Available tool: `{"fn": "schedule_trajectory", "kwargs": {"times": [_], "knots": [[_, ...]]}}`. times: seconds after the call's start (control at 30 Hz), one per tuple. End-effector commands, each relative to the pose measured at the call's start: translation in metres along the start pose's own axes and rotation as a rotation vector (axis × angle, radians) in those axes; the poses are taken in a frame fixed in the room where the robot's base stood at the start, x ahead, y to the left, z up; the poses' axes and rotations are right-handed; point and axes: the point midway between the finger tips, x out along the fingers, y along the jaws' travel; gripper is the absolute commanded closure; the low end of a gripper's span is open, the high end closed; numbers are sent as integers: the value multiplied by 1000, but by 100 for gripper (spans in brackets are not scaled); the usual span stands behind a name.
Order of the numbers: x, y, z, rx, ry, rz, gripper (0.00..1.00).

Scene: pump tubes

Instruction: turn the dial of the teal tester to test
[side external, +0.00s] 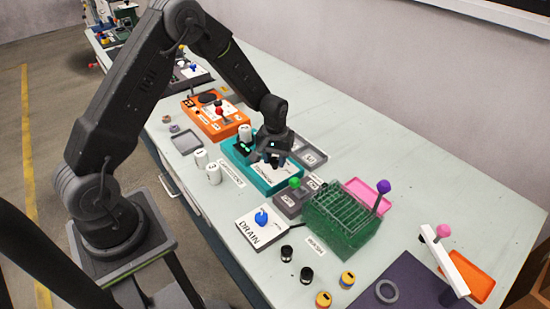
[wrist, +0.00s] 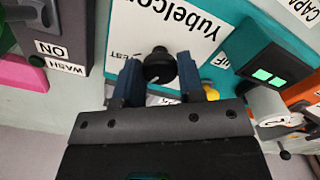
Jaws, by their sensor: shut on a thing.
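The teal tester (side external: 238,157) sits mid-table in the side view, with my gripper (side external: 273,158) down over its white face. In the wrist view the tester (wrist: 228,78) has a white panel with large black lettering and a TEST mark (wrist: 131,56) beside the dial. The black round dial (wrist: 158,66) is between my gripper's blue fingers (wrist: 158,84), which are shut on it. A pale line shows on the dial, but I cannot tell exactly where it points. In the side view my gripper hides the dial.
An orange device (side external: 213,121) stands behind the tester. A green rack (side external: 345,222), a grey box (side external: 290,203) and the white DRAIN panel (side external: 262,226) stand in front. White capped containers (side external: 214,173) are close at the left. The table's back right is clear.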

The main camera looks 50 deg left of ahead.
Motion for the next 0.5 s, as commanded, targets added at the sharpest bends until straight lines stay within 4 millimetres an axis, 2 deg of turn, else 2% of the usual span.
{"fn": "schedule_trajectory", "kwargs": {"times": [0.5], "knots": [[0,0,0,468,0,0,88]]}}
